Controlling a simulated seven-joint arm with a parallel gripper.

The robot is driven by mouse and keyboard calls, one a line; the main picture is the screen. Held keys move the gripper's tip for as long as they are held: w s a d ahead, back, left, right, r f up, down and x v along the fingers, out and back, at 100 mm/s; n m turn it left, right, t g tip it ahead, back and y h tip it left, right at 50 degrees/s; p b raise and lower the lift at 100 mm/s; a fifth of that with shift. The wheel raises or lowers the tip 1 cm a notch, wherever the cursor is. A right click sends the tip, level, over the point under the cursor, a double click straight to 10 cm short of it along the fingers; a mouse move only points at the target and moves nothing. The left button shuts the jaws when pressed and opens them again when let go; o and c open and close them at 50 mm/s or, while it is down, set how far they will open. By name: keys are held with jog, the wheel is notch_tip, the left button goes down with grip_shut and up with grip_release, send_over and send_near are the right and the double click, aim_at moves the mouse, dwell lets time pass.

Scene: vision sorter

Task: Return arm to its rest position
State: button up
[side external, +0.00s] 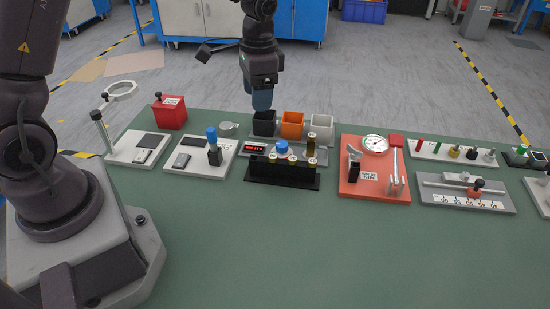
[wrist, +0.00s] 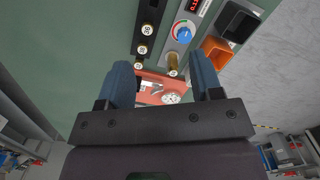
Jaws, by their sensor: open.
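My gripper (side external: 262,98) hangs pointing down near the far edge of the green table, above and just behind the black bin (side external: 264,123). In the wrist view my gripper (wrist: 165,85) shows two blue fingers spread wide apart with nothing held between them. The black bin also shows at the upper right of the wrist view (wrist: 236,22). The orange bin (side external: 291,125) and the white bin (side external: 321,128) stand beside it in a row. In front is a station with a red display and a blue knob (side external: 282,149), and a black rack (side external: 283,171) holding several vials.
The green table (side external: 330,250) is clear across its front. A red box (side external: 170,112) and white plates with fixtures stand to the left. An orange plate with a dial gauge (side external: 375,144) and a grey slide fixture (side external: 468,194) stand to the right. Blue cabinets (side external: 300,22) are on the floor behind.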

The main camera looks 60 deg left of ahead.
jog(key=s+d+r+n+t, duration=0.1)
jog(key=s+d+r+t, duration=0.1)
jog(key=s+r, duration=0.5)
jog(key=s+d+r+n+t, duration=0.2)
jog(key=s+r+t, duration=0.2)
jog(key=s+r, duration=0.4)
jog(key=s, duration=0.4)
jog(key=shift+s+d+r, duration=0.2)
jog(key=shift+s+d, duration=0.1)
jog(key=shift+d, duration=0.1)
dwell(1.1)
